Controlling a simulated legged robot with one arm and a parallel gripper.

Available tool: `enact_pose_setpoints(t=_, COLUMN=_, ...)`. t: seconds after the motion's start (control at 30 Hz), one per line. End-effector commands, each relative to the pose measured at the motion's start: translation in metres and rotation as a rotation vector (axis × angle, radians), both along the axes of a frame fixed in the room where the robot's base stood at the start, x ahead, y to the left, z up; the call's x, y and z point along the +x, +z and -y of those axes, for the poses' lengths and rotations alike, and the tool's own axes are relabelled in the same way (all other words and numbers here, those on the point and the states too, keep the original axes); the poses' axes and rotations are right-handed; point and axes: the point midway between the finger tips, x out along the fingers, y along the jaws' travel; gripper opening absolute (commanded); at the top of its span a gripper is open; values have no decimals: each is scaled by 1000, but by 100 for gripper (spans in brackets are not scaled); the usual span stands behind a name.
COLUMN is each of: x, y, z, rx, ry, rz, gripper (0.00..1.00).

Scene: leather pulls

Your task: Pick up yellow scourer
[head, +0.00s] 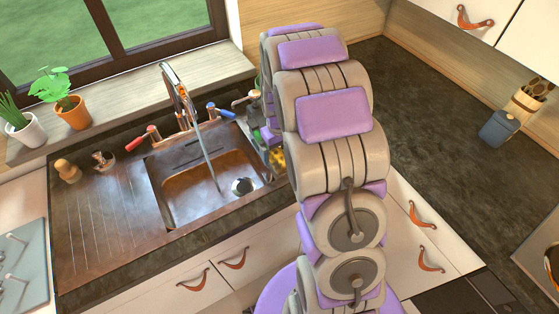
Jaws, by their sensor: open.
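A small yellow patch with dark spots (278,157), which looks like the yellow scourer, shows at the right end of the sink. It is right beside the left edge of my arm, which hides part of it. My arm rises through the middle of the head view and bends away toward the back of the counter. My gripper is hidden behind the arm links, so its distance from the scourer does not show.
The copper-toned sink (190,196) has a tall tap (181,92) with water running. Green and grey items crowd the sink's right end beside my arm. Potted plants (72,112) stand on the sill. The dark counter (420,120) at right is mostly clear, with a blue-grey container (499,129).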

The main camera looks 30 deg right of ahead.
Motion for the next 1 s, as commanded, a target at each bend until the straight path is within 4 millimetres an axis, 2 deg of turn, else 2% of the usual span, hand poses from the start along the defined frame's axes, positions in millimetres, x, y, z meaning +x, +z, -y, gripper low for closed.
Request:
enact_pose_setpoints(t=0.33, x=5, y=-45, z=6, rx=2, ry=-1, rz=-4, gripper=96)
enact_pose_setpoints(t=0.6, x=6, y=-49, z=6, rx=0, ry=0, rz=0, gripper=96)
enact_pose_setpoints(t=1.0, x=6, y=-49, z=6, rx=0, ry=0, rz=-1, gripper=58)
